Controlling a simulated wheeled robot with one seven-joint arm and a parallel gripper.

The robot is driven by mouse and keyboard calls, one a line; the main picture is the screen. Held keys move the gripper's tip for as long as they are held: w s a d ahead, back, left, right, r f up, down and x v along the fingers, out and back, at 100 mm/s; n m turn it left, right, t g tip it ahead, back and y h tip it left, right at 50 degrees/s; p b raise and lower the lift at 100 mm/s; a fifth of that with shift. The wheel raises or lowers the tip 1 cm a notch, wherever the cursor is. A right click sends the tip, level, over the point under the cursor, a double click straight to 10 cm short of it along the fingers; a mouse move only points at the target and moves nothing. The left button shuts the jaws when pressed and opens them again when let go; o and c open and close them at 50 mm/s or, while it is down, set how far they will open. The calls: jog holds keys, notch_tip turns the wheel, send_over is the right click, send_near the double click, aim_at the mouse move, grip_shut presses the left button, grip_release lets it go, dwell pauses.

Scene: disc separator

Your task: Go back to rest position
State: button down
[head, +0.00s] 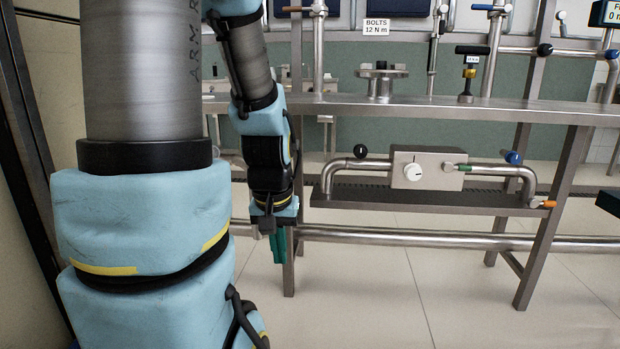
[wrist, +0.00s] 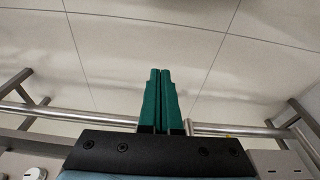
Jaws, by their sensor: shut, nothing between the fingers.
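My gripper (head: 278,246) hangs pointing down at the left end of the steel frame in the head view. Its green fingers are together and hold nothing. In the wrist view the two green fingers (wrist: 160,72) lie side by side, with tiled floor behind them. My arm, in light blue padding, fills the left of the head view and hides part of the frame.
A steel rack (head: 440,106) carries a flanged fitting (head: 381,78) and a black-handled tool (head: 467,72). A lower shelf (head: 420,200) holds a grey box (head: 428,168) with a white dial and piping. A pipe (head: 420,240) runs below. The tiled floor (head: 390,290) in front is clear.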

notch_tip(320, 180, up, 38)
jog(key=s+p, duration=0.1)
jog(key=p, duration=3.6)
jog(key=shift+s+a+r+p, duration=0.2)
jog(key=shift+a+p, duration=0.2)
